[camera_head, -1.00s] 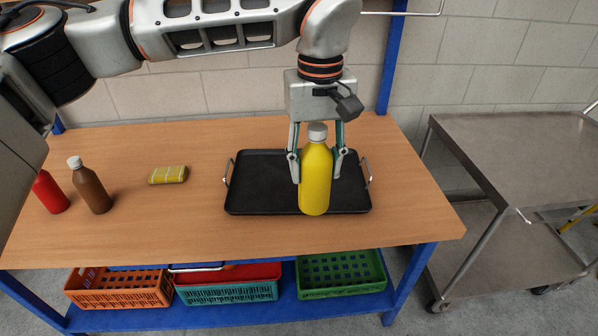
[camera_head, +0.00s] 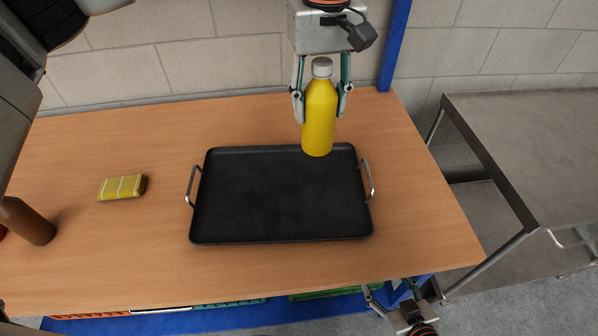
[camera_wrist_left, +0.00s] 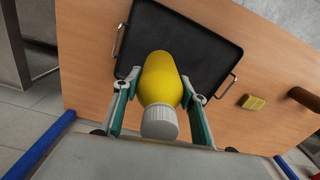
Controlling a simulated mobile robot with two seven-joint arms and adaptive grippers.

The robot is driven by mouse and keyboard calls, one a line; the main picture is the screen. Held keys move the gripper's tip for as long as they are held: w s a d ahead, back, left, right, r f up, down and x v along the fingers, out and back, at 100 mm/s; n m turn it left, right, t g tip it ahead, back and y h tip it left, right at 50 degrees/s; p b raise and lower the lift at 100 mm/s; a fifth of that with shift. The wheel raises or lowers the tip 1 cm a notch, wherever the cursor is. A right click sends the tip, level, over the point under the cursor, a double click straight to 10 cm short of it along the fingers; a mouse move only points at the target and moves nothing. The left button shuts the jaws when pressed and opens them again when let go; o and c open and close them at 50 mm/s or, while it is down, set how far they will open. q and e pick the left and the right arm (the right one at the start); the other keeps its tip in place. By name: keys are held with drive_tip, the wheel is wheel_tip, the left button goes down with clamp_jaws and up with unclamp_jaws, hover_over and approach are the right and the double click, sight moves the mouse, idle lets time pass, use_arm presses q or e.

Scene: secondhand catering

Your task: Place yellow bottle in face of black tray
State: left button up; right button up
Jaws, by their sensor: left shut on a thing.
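The yellow bottle (camera_head: 319,118) with a grey-white cap is upright in my left gripper (camera_head: 321,108). The gripper is shut on its upper body from both sides. In the head view the bottle's base overlaps the far rim of the black tray (camera_head: 280,200); I cannot tell its exact height. The left wrist view also shows the bottle (camera_wrist_left: 162,78) between the fingers, with the tray (camera_wrist_left: 200,48) beyond it. The tray is empty, with metal handles at both short ends. My right gripper (camera_head: 392,290) is open and empty at the bottom edge, below the table front.
A yellow sponge-like block (camera_head: 122,188) and a brown bottle (camera_head: 28,222) stand left of the tray on the wooden table (camera_head: 150,255). A red item is cut off at the left edge. A metal cart (camera_head: 545,140) stands right. Crates sit below.

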sight(318, 132)
use_arm(q)
wheel_tip(318, 132, down, 18)
idle(0.5)
drive_tip(key=shift+s+f, duration=0.15)
drive_tip(key=shift+f, duration=0.05)
drive_tip(key=o, duration=1.2)
drive_tip(key=shift+c, duration=0.2)
wheel_tip(318, 132, up, 12)
drive_tip(key=shift+r, duration=0.15)
